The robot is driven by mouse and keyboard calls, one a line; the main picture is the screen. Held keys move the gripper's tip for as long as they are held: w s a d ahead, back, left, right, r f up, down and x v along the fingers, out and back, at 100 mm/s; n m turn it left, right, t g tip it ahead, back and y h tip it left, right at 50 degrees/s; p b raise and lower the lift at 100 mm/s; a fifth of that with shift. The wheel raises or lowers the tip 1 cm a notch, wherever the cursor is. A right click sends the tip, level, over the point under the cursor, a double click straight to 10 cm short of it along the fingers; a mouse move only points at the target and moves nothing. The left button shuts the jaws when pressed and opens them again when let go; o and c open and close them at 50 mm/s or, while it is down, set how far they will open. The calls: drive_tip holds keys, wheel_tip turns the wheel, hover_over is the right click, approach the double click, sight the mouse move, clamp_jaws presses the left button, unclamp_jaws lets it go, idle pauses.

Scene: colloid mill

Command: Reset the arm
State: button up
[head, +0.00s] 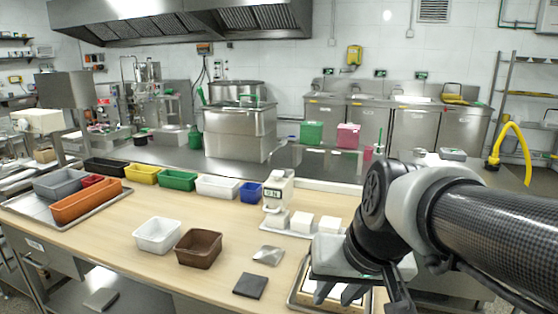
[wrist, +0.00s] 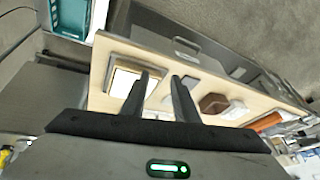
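My gripper (head: 336,293) is at the lower right in the head view, above the front right part of the wooden table (head: 115,222). Its dark fingers point down and to the left. In the wrist view my gripper (wrist: 161,76) is open, with a clear gap and nothing held between the fingers. My arm reaches in from the right edge of the head view, bent at the wrist. A framed tray with a cream top (wrist: 125,83) is beyond the fingers in the wrist view; in the head view my gripper partly hides it.
On the table are a white bin (head: 157,236), a brown bin (head: 198,248), a dark square plate (head: 250,286) and a silver square piece (head: 268,255). A scale-like device (head: 279,190) and white blocks (head: 302,222) stand behind. Coloured bins line the back left.

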drive_tip(key=s+d+t+h, duration=0.1)
drive_tip(key=s+d+h, duration=0.1)
drive_tip(key=s+d, duration=0.35)
wheel_tip(320, 180, up, 23)
drive_tip(key=p, duration=2.1)
drive_tip(key=shift+w+f+y+p, duration=0.15)
drive_tip(key=shift+w+y+p, duration=0.15)
drive_tip(key=shift+p, duration=0.1)
drive_tip(key=shift+a, duration=0.1)
drive_tip(key=c, duration=0.6)
drive_tip(key=shift+a, duration=0.1)
clamp_jaws()
